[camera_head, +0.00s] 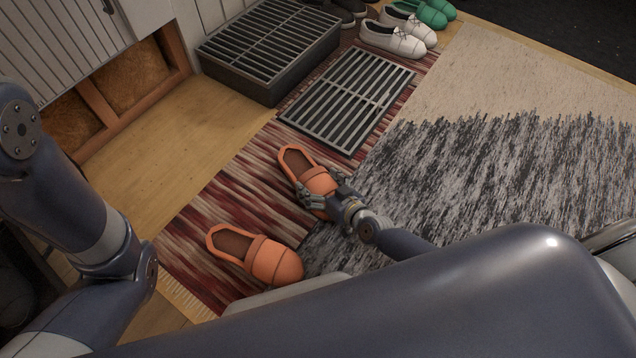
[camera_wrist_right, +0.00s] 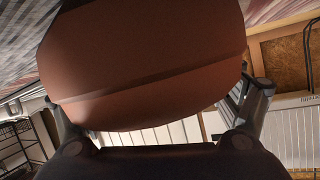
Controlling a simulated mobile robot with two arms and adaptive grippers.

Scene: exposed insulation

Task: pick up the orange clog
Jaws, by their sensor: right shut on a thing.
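Two orange clogs are in the head view. One orange clog (camera_head: 318,181) is at the middle, with its toe end between the fingers of my right gripper (camera_head: 326,196). The gripper is shut on this clog. In the right wrist view the clog (camera_wrist_right: 140,65) fills the upper middle, with a finger of my right gripper (camera_wrist_right: 155,115) on each side of it. I cannot tell for sure whether it is off the rug. The other orange clog (camera_head: 255,256) lies on the striped rug, nearer and to the left. My left gripper is not in view; only my left arm shows.
The red striped rug (camera_head: 215,203) lies under the clogs, beside a grey and beige rug (camera_head: 500,160). A flat metal grate (camera_head: 345,98) and a raised grated box (camera_head: 268,45) are beyond. White shoes (camera_head: 397,38) and green shoes (camera_head: 432,13) stand at the back. Bare wood floor (camera_head: 165,150) is at left.

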